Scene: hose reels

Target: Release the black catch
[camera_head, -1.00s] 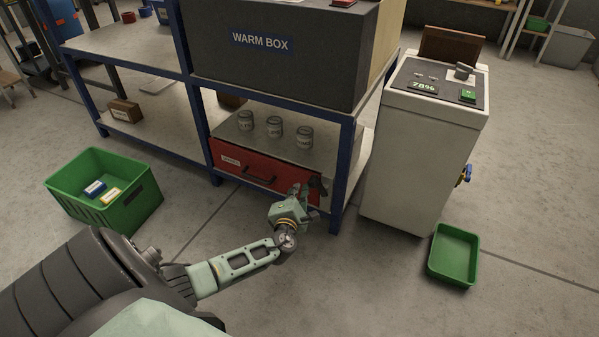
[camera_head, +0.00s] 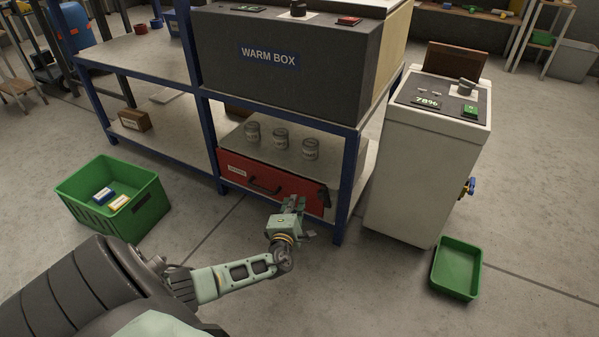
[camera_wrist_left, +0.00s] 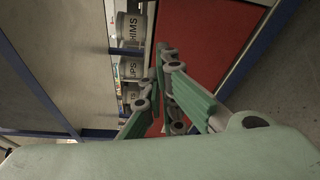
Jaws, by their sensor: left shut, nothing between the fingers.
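The black catch (camera_head: 323,197) sits at the right end of the red drawer (camera_head: 249,179) front, on the lower shelf under the warm box. I cannot make out the catch in the left wrist view. My left gripper (camera_head: 296,203) is shut and empty, just in front of the drawer and a little left of the catch. In the left wrist view its closed fingers (camera_wrist_left: 167,62) point at the red drawer front (camera_wrist_left: 203,38). The drawer looks closed. My right gripper is not in view.
Several grey jars (camera_head: 281,139) stand above the drawer. A blue rack post (camera_head: 347,190) rises close to the right of the catch. A white cabinet (camera_head: 415,175) and a green tray (camera_head: 457,270) are at right. A green crate (camera_head: 150,207) stands at left.

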